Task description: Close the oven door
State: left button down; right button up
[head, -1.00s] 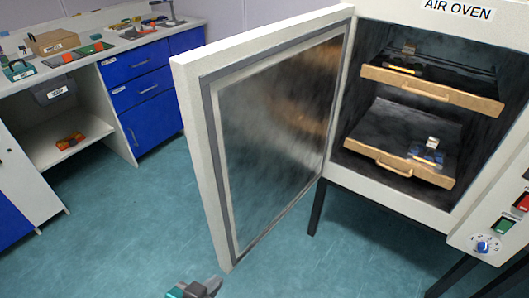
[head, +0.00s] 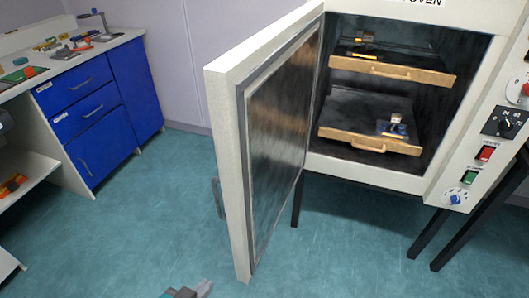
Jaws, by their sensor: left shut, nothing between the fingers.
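The oven door (head: 277,145) stands wide open, hinged at the oven's left side and swung out toward me. Its inner face is a dark metal panel in a grey seal, and part of its handle (head: 218,198) shows past the door's outer edge. The air oven (head: 370,178) holds two wooden-fronted trays, an upper one (head: 390,72) and a lower one (head: 368,143), both inside. My left gripper (head: 205,288) is at the bottom edge of the picture, below the door's lower corner; it looks shut and empty, apart from the door. My right gripper is not in view.
The oven stands on dark legs (head: 297,200) with a control panel (head: 488,150) of knobs and buttons on its right. A workbench with blue drawers (head: 90,120) stands at the left. The floor (head: 150,215) between bench and door is clear.

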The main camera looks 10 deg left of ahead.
aim_at(260, 93)
jog(key=i+j+z, duration=0.2)
jog(key=j, duration=0.25)
jog(key=j+z, duration=0.25)
jog(key=j, duration=0.15)
jog(key=i+j+z, duration=0.2)
jog(key=j, duration=0.2)
jog(key=j+z, duration=0.2)
jog(key=j, duration=0.15)
